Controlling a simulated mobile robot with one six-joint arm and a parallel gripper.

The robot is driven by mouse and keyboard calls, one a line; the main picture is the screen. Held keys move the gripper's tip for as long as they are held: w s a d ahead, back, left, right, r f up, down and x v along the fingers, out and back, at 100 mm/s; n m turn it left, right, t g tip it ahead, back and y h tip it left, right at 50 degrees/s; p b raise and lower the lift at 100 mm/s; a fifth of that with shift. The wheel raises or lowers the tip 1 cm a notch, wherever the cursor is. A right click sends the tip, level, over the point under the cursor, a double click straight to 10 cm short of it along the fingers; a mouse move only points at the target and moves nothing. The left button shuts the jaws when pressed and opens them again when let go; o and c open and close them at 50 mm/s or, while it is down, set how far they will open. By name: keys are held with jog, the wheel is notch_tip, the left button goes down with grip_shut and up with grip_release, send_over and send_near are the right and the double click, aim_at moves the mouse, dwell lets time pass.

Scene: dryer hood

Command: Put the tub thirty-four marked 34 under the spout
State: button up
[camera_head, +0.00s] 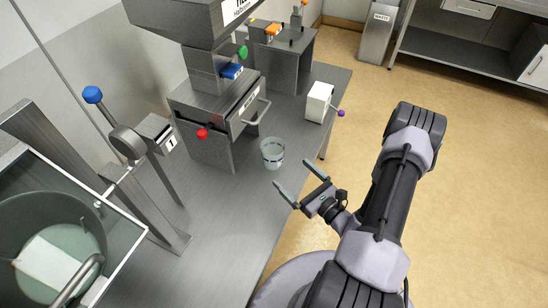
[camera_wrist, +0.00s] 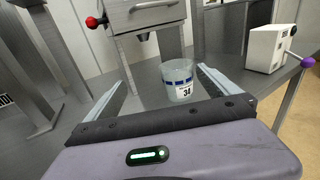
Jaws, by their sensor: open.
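The tub marked 34 (camera_wrist: 178,82) is a clear, upright cup with a blue band and a white label reading 34. In the head view the tub (camera_head: 272,154) stands on the grey bench in front of the hopper machine. My gripper (camera_head: 290,173) is open and empty, just short of the tub on its near side, fingers pointing toward it. In the wrist view the tub shows beyond my gripper (camera_wrist: 161,75), nearer the right finger. A short dark spout (camera_wrist: 143,36) shows under the machine's drawer, behind and left of the tub; the head view hides it.
The hopper machine (camera_head: 212,110) has a drawer with a handle and a red knob (camera_head: 202,133). A white box with a purple knob (camera_head: 319,102) stands right of it. A lever stand with a blue ball (camera_head: 93,94) and a glass-sided vessel stand left. Bare bench lies between.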

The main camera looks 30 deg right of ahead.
aim_at(273, 146)
jog(key=w+f+b, duration=0.1)
jog(key=w, duration=0.4)
jog(key=w+f+m+h+b, duration=0.1)
jog(key=w+b, duration=0.1)
jog(key=w, duration=0.3)
jog(key=w+h+b, duration=0.1)
jog(key=w, duration=0.5)
jog(key=shift+d+f+m+b, duration=0.3)
jog(key=shift+d+f+m, duration=0.1)
jog(key=shift+s, duration=0.1)
jog(key=c, duration=1.5)
